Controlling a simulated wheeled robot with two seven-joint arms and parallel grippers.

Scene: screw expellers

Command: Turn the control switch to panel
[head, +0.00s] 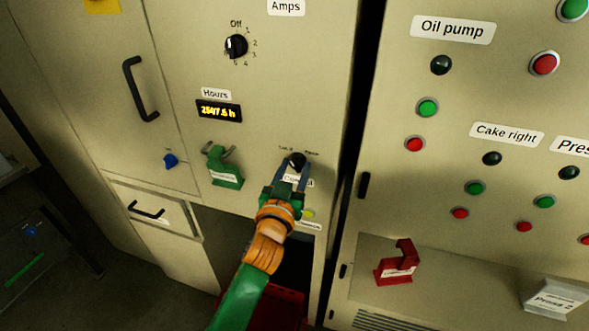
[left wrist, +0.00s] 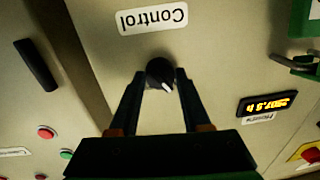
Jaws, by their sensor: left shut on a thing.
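The control switch (head: 298,159) is a round black knob on the beige cabinet, with small labels above it on its left and right, too small to read surely. Its white "Control" label is partly hidden behind my gripper in the head view. My left gripper (head: 295,165) reaches up to the knob, its two fingers on either side. In the left wrist view, the knob (left wrist: 159,74) sits between the fingertips of the left gripper (left wrist: 160,78), which is shut on it. There the picture is upside down and the knob's white pointer mark slants toward the lower right.
A green padlock-like block (head: 224,168) and a blue knob (head: 170,161) are left of the switch. The hours display (head: 218,110) and a rotary selector (head: 236,45) are above. A button panel stands to the right, with a red block (head: 396,271) on its ledge.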

